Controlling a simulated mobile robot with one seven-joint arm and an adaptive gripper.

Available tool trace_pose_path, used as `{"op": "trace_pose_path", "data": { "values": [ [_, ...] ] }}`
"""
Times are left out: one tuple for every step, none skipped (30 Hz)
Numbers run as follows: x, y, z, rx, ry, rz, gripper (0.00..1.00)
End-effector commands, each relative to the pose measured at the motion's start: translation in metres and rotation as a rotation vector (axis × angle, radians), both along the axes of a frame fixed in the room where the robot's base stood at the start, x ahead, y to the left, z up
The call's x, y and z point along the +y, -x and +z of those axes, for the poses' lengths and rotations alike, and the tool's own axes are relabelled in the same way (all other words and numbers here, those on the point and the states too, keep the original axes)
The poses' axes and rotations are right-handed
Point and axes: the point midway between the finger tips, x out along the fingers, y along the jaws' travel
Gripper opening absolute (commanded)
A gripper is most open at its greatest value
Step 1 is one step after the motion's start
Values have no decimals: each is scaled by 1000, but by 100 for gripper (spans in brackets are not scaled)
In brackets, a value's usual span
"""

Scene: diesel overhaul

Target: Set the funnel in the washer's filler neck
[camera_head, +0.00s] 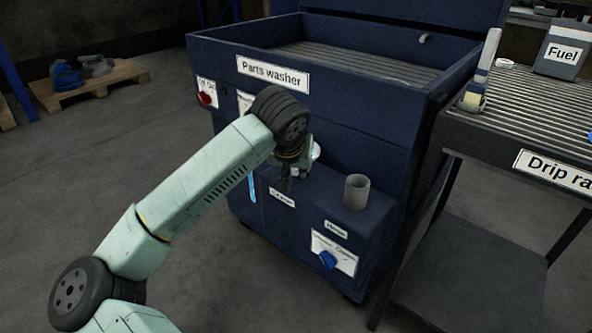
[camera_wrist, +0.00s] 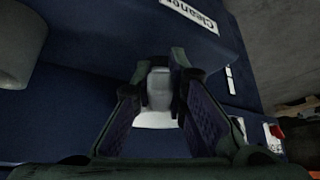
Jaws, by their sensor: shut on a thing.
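My gripper (camera_head: 291,178) is at the washer's front ledge, just behind the Cleaner label. In the wrist view its fingers (camera_wrist: 163,88) are shut on a pale, whitish piece, which looks like the funnel (camera_wrist: 158,118). It is narrow between the fingertips and wider below them. In the head view a bit of white (camera_head: 316,151) shows beside my wrist; most of the piece is hidden. A grey open-topped upright cylinder (camera_head: 356,193), like a neck, stands on the ledge to the right, apart from my gripper. Whether the funnel touches a neck I cannot tell.
The blue parts washer (camera_head: 340,120) rises behind the ledge. The drip rack (camera_head: 525,115) stands close on the right. A pallet (camera_head: 95,85) lies far left; the floor between is clear.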

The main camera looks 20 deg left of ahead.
Motion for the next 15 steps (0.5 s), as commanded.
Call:
{"op": "trace_pose_path", "data": {
  "values": [
    [0, 1, -2, 5, 1, 0, 0],
    [0, 1, -2, 5, 1, 0, 0],
    [0, 1, -2, 5, 1, 0, 0],
    [0, 1, -2, 6, 1, 0, 0],
    [0, 1, -2, 6, 1, 0, 14],
    [0, 1, -2, 6, 1, 0, 16],
    [0, 1, -2, 6, 1, 0, 18],
    [0, 1, -2, 6, 1, 0, 20],
    [0, 1, -2, 5, 1, 0, 23],
    [0, 1, -2, 5, 1, 0, 25],
    [0, 0, -2, 4, 1, 0, 27],
    [0, 0, -2, 4, 1, 0, 30],
    [0, 0, -2, 4, 1, 0, 32],
    [0, 0, -1, 4, 1, 0, 34],
    [0, 0, -1, 3, 1, 0, 36]
  ]
}}
